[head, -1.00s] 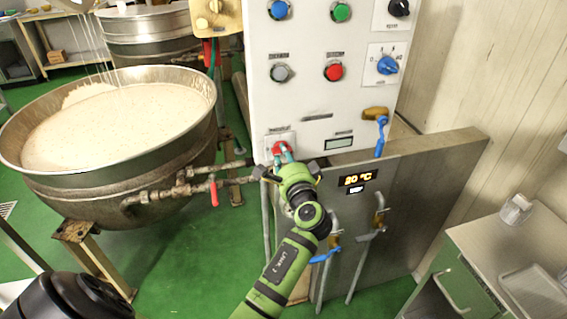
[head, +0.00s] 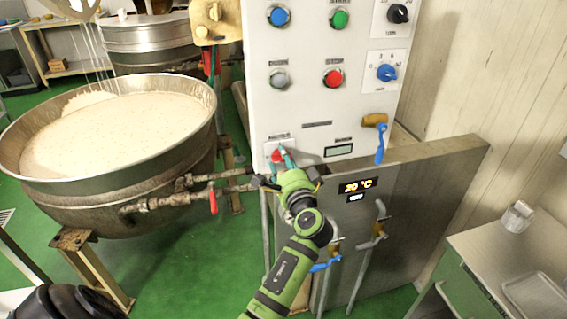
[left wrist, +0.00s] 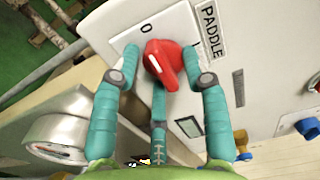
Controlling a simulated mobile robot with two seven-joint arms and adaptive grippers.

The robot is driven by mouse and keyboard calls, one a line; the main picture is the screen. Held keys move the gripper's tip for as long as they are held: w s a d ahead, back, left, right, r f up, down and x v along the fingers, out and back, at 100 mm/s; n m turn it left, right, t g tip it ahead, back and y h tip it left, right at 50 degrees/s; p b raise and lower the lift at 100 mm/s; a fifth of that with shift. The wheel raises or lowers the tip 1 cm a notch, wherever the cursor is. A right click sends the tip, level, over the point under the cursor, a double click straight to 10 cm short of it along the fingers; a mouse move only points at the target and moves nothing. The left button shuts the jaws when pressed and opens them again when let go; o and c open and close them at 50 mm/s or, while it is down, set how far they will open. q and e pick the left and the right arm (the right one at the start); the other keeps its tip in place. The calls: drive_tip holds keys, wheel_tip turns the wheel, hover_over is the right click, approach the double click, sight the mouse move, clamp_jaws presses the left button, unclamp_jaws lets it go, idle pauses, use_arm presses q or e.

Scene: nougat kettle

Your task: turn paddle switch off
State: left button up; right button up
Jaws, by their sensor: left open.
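The paddle switch is a red rotary knob (left wrist: 163,62) on a white plate with a "0" mark and a PADDLE label. In the head view the red knob (head: 277,156) sits low on the left of the white control panel. My left gripper (left wrist: 160,50) is open, with teal fingers on both sides of the knob and a third finger below it. I cannot tell whether the fingers touch it. The gripper (head: 282,160) partly covers the switch in the head view. A second mark on the plate is mostly hidden by the right finger. My right gripper is not in view.
The white panel (head: 310,110) carries several buttons and dials, including a red button (head: 333,77). A large kettle (head: 110,140) with pale mass stands left. A steel cabinet (head: 410,200) with pipes and blue-handled valves is right. A side table (head: 480,235) stands far right.

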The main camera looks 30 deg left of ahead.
use_arm(q)
drive_tip(key=shift+s+d, duration=0.1)
drive_tip(key=v, duration=0.7)
drive_tip(key=shift+s, duration=0.1)
